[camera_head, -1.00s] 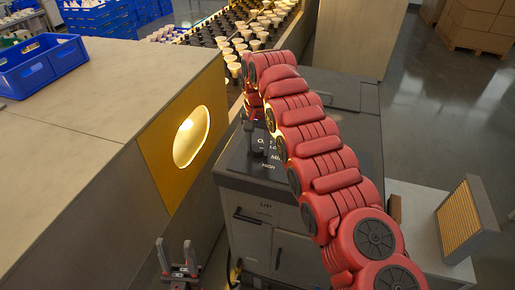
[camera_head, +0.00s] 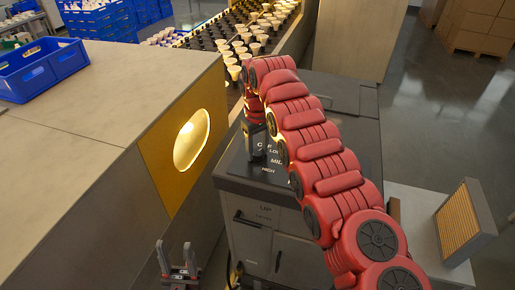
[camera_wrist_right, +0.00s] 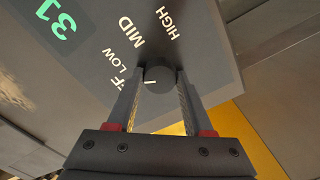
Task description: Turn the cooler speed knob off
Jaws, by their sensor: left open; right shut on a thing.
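The cooler (camera_head: 285,205) is a dark grey cabinet. The dark round speed knob (camera_wrist_right: 159,77) sits on its top panel with OFF, LOW, MID and HIGH lettering beside it. My right gripper (camera_wrist_right: 157,84) is shut on the knob, with one finger on each side. The knob's white pointer line lies toward the OFF lettering, which is partly hidden by a finger. In the head view my right gripper (camera_head: 254,143) points down at the panel and hides the knob. My left gripper (camera_head: 177,258) is open and empty, low in front of the cooler.
A counter with a yellow panel and lit round opening (camera_head: 192,138) stands close left of the cooler. A blue crate (camera_head: 40,68) is on it. Racks of bulbs (camera_head: 245,35) are behind. A pale unit with a slatted filter (camera_head: 460,222) stands at right.

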